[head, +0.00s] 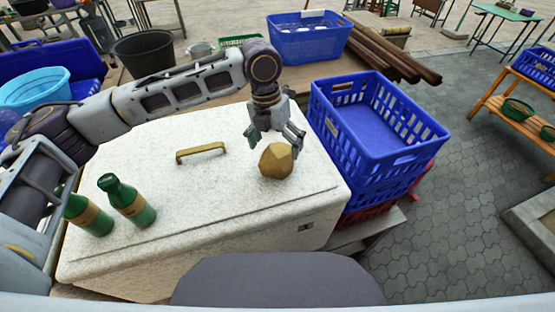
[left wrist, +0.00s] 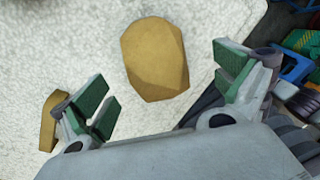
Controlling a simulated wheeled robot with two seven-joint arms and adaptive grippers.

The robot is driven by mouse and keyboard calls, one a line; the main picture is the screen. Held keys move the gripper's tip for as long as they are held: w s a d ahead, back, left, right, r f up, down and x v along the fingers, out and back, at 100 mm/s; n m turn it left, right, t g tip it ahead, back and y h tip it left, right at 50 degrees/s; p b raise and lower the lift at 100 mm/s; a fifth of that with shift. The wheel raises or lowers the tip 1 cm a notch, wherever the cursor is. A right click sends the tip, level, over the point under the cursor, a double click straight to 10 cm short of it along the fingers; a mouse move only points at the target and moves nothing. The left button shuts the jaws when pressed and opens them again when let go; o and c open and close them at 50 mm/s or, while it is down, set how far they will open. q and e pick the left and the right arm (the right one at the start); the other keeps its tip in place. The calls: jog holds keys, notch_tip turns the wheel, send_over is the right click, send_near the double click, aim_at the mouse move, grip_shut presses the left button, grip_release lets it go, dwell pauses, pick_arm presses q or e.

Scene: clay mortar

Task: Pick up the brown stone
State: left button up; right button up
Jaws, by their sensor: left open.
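The brown stone (head: 276,160) is a faceted, tan-brown lump resting on the white speckled lid of a cooler box (head: 225,205), near its right end. It also shows in the left wrist view (left wrist: 155,60), at the upper middle, in front of the gap between the fingers. My left gripper (head: 276,138) is open and empty, just above and behind the stone in the head view. Its green-padded fingers (left wrist: 165,90) stand wide apart on either side in the left wrist view, and I see no contact with the stone. My right gripper is not in view.
A brass handle (head: 201,152) lies on the lid left of the stone. Two green bottles (head: 127,201) stand at the lid's left. A blue crate (head: 370,135) stands close beside the lid's right edge. The front right part of the lid is clear.

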aim_at(276, 150)
pick_arm(q)
jog(key=shift+d+f, duration=0.1)
jog(key=shift+f, duration=0.7)
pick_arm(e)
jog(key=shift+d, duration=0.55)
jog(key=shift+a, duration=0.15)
pick_arm(q)
jog(key=shift+f, duration=0.85)
notch_tip(276, 150, down, 3)
jog(key=shift+r+p, duration=0.15)
jog(key=shift+p, duration=0.2)
jog(key=shift+d+f, duration=0.1)
jog(key=shift+f, duration=0.3)
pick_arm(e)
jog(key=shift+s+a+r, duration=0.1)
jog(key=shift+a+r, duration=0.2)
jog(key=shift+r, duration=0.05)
